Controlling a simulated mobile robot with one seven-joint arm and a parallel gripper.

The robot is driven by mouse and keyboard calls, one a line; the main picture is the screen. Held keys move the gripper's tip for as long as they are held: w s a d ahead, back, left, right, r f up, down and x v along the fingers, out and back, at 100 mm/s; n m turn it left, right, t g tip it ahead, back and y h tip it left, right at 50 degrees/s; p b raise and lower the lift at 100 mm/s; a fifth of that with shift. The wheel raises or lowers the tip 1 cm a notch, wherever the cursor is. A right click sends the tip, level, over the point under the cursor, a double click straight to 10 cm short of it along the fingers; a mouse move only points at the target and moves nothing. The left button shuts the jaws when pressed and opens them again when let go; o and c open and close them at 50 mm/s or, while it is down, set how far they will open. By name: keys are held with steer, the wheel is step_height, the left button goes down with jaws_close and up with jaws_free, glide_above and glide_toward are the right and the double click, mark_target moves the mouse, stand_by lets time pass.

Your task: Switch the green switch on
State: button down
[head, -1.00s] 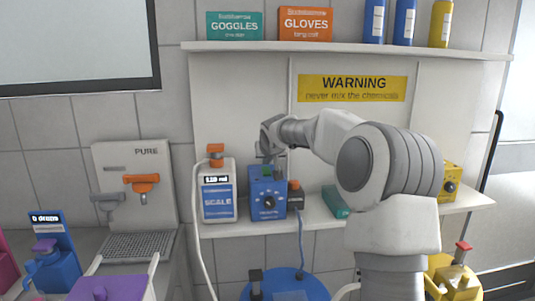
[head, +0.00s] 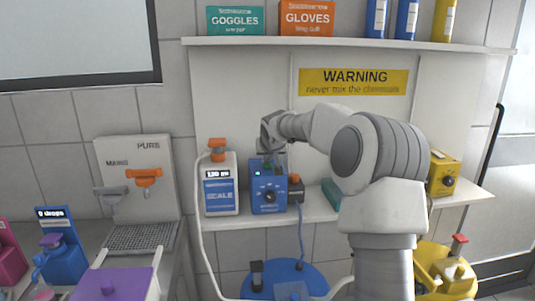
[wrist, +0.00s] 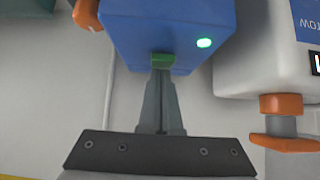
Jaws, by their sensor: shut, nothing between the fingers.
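The blue box (head: 269,197) with a dark round dial stands on the shelf, right of the scale. Its green switch (wrist: 163,60) shows in the wrist view at the edge of the box. A small green light (wrist: 204,43) beside the switch is lit; it also shows in the head view (head: 257,173). My gripper (wrist: 162,72) is shut and empty, with its fingertips at the green switch, touching or very close. In the head view my gripper (head: 268,158) points down at the top of the box and partly hides the switch.
An orange-capped item (head: 296,187) and a teal box (head: 331,194) are to the right. A yellow box (head: 443,175) stands at the shelf's right end. A blue drum (head: 320,277) is below.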

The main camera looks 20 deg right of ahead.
steer(key=shift+w+d+r+p, duration=0.15)
steer(key=shift+w+r+p, duration=0.05)
steer(key=shift+w+p, duration=0.55)
steer(key=v, duration=1.7)
steer(key=shift+s+r+p, duration=0.15)
steer(key=shift+r+p, duration=0.05)
steer(key=shift+p, duration=0.1)
